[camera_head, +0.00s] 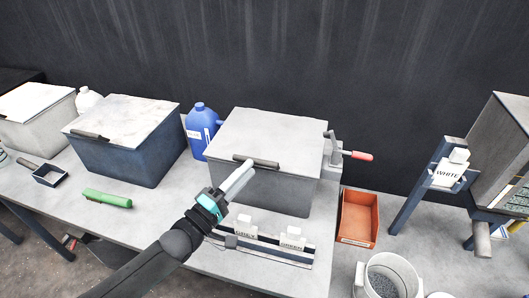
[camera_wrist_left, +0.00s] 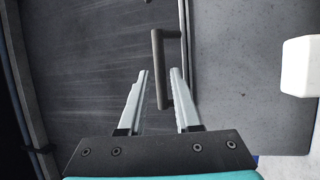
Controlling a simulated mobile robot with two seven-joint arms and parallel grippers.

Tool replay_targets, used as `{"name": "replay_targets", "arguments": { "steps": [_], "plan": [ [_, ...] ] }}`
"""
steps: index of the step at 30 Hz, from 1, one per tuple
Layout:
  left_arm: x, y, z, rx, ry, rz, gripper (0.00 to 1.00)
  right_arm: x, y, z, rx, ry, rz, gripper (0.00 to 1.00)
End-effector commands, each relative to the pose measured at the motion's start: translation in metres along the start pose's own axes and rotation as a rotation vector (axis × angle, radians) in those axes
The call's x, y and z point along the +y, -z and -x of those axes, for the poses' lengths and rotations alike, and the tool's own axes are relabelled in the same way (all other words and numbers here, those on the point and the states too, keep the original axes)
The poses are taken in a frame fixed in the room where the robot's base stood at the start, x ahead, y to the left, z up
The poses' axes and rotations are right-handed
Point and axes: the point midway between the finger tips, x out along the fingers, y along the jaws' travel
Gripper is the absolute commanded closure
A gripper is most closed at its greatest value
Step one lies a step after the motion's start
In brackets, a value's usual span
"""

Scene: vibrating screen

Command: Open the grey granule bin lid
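The grey granule bin (camera_head: 262,185) stands on the table in the middle of the head view. Its flat grey lid (camera_head: 265,135) is down, with a dark bar handle (camera_head: 256,161) along the front edge. My left gripper (camera_head: 248,170) reaches to this handle from the front. In the left wrist view the gripper (camera_wrist_left: 160,74) is open, and the dark handle (camera_wrist_left: 158,60) lies between its fingertips. There is a gap between the handle and at least one finger. Contact with the other finger is hard to tell. My right gripper is not in view.
Left of the bin stand a blue jug (camera_head: 201,130), a dark blue bin (camera_head: 125,150) and a white bin (camera_head: 40,120). A crank with a red handle (camera_head: 358,155) sits at its right. Labelled blocks (camera_head: 268,238) stand in front. An orange tray (camera_head: 358,218) lies right.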

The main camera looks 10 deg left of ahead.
Motion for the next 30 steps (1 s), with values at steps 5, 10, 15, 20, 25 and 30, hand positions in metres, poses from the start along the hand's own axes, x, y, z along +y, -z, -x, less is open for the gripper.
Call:
{"name": "replay_targets", "arguments": {
  "steps": [5, 10, 15, 20, 25, 30],
  "plan": [
    [0.001, 0.000, -0.032, 0.000, -0.004, 0.001, 0.68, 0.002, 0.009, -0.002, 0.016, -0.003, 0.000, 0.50],
    [0.000, 0.000, -0.056, 0.001, -0.002, 0.001, 0.68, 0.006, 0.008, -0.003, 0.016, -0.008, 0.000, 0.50],
    [0.000, 0.000, -0.070, 0.000, -0.001, 0.000, 0.68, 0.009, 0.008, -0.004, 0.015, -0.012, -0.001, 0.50],
    [0.000, 0.000, -0.074, 0.000, 0.000, 0.001, 0.68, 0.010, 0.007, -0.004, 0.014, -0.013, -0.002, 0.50],
    [0.000, 0.000, -0.074, 0.000, 0.001, 0.000, 0.68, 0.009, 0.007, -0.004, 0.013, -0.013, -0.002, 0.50],
    [0.000, 0.000, -0.074, 0.000, 0.000, 0.000, 0.80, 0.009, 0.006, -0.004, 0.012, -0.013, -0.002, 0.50]
  ]
}}
